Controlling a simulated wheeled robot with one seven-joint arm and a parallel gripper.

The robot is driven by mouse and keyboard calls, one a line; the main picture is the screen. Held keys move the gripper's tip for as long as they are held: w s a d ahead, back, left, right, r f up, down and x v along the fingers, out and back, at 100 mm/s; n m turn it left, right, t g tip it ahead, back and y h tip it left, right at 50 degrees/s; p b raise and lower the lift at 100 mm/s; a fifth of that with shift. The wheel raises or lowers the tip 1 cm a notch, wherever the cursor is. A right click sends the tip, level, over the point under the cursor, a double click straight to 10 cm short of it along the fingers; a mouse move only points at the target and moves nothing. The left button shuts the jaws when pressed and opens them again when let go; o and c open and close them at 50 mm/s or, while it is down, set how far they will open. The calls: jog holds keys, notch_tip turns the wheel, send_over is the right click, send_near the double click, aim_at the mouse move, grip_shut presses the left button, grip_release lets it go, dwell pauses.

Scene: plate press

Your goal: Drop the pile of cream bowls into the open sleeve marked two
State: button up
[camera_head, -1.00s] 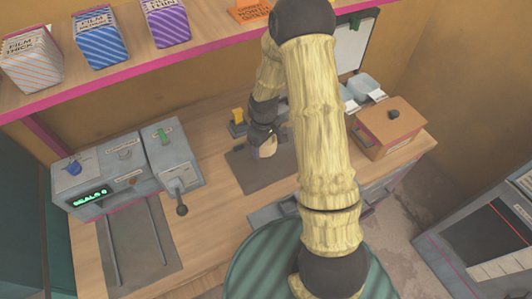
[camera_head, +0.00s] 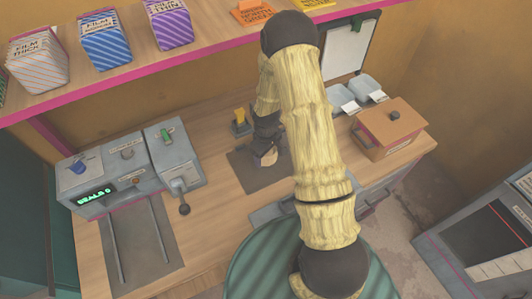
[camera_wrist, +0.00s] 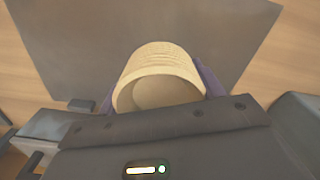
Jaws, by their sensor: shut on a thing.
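My gripper (camera_wrist: 160,82) is shut on the pile of cream bowls (camera_wrist: 160,62), with a purple finger on each side. In the wrist view the pile lies on its side to the camera, ridged along its wall, its hollow open end facing the camera. In the head view my gripper (camera_head: 264,158) and a small cream part of the pile (camera_head: 270,158) show over the dark mat (camera_head: 245,172) on the counter. I cannot tell whether the pile touches the mat. I cannot make out a sleeve marked two in either view.
A grey sealing machine (camera_head: 120,170) with a green display and a lever stands at the left. An orange-brown box (camera_head: 390,128) and two pale blue trays (camera_head: 367,88) with white labels are at the right. A shelf (camera_head: 90,80) with striped film boxes runs above. My arm covers the middle.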

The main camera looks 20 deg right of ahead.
jog(key=shift+f, duration=0.1)
jog(key=o, duration=1.1)
jog(key=shift+o, duration=0.2)
notch_tip(320, 180, up, 12)
jog(key=shift+r+b, duration=0.15)
jog(key=shift+b, duration=1.1)
jog(key=shift+w, duration=0.1)
jog(key=shift+s, duration=0.2)
